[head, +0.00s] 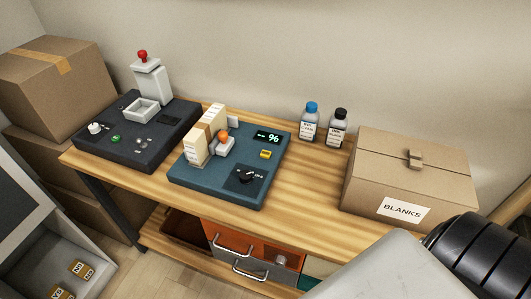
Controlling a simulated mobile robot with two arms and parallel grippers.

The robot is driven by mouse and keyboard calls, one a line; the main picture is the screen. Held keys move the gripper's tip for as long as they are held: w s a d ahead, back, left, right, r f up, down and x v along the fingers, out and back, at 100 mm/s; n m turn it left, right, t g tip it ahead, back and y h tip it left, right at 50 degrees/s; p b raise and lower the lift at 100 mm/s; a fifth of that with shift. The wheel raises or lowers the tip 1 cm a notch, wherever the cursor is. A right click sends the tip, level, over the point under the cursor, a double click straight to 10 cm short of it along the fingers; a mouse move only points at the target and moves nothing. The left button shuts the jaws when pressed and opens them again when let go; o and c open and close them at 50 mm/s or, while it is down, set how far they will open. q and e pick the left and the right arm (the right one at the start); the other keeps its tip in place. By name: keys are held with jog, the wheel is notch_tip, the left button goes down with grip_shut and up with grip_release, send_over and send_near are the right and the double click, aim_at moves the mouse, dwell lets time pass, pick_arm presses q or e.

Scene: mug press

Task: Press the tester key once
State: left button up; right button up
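A blue-grey unit (213,181) sits on the wooden bench, with a lit display (268,137) reading 96. A small yellow key (265,154) is on its top, below the display, and a black dial (245,175) is near its front right. An orange ball (223,136) sits on a light grey holder beside upright cream boxes (196,150). Left of it is a dark unit (110,149) with a green button (116,139), a white knob (95,128) and a red-topped grey post (147,78). No label shows which is the tester key. Neither gripper is in view.
Drawers (240,242) are under the bench (290,205). Stacked cartons (60,85) stand at the left. A grey and black body fills the lower right.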

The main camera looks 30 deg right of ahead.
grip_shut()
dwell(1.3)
